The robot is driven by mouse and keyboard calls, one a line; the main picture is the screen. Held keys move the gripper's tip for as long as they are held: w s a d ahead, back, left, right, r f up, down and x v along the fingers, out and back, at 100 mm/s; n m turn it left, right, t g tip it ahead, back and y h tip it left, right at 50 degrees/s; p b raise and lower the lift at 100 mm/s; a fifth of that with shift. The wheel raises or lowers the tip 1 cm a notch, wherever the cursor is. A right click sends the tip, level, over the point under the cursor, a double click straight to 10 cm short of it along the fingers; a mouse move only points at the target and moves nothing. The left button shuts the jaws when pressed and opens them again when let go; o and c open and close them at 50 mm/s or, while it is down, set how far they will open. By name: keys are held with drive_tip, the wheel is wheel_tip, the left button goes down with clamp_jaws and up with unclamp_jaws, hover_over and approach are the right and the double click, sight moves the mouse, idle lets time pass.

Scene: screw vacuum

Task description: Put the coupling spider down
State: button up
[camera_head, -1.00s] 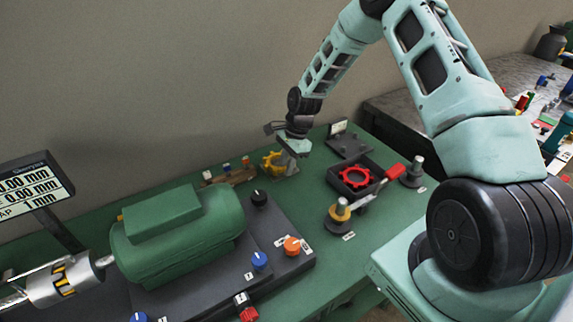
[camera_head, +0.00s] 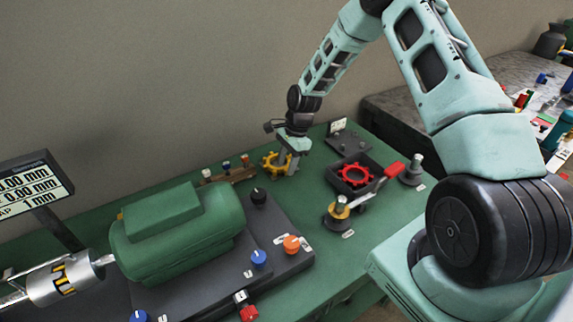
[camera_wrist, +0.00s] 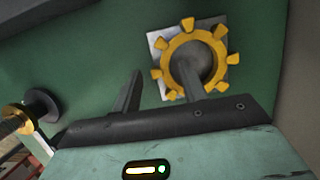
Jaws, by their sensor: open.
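The coupling spider is a yellow toothed ring (camera_head: 273,165) at the back of the green bench. In the wrist view the yellow ring (camera_wrist: 220,50) lies over a pale square plate (camera_wrist: 155,42), with a grey round surface showing through its middle. My gripper (camera_head: 289,163) is open, with its fingers low beside the ring in the head view. In the wrist view my gripper (camera_wrist: 162,82) has one finger overlapping the ring's lower edge and the other clear to the left. I cannot tell whether the finger touches the ring.
A black tray (camera_head: 334,183) holding a red toothed ring (camera_head: 355,174) stands to the right. A brass-collared post (camera_head: 340,207) and a red-handled lever (camera_head: 392,169) are nearby. The green motor (camera_head: 180,235) stands at the left. A small rack with knobs (camera_head: 233,174) is just left of the ring.

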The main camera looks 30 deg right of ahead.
drive_tip(key=b+v, duration=0.1)
drive_tip(key=v, duration=1)
drive_tip(key=s+a+r+n, duration=0.4)
drive_tip(key=a+r+n, duration=0.15)
drive_tip(key=a, duration=0.55)
drive_tip(key=s+a+r+n+h, duration=0.1)
drive_tip(key=s+a+r+n, duration=0.3)
drive_tip(key=s+a+n, duration=0.5)
drive_tip(key=s+a+r+n, duration=0.1)
drive_tip(key=s+n, duration=0.4)
drive_tip(key=s, duration=0.5)
drive_tip(key=s+a+r+n+h, duration=0.1)
drive_tip(key=s+a+n, duration=0.3)
drive_tip(key=s, duration=0.6)
drive_tip(key=shift+s+a+r+n+h, duration=0.2)
drive_tip(key=shift+r+n+h, duration=0.15)
drive_tip(key=shift+n, duration=0.8)
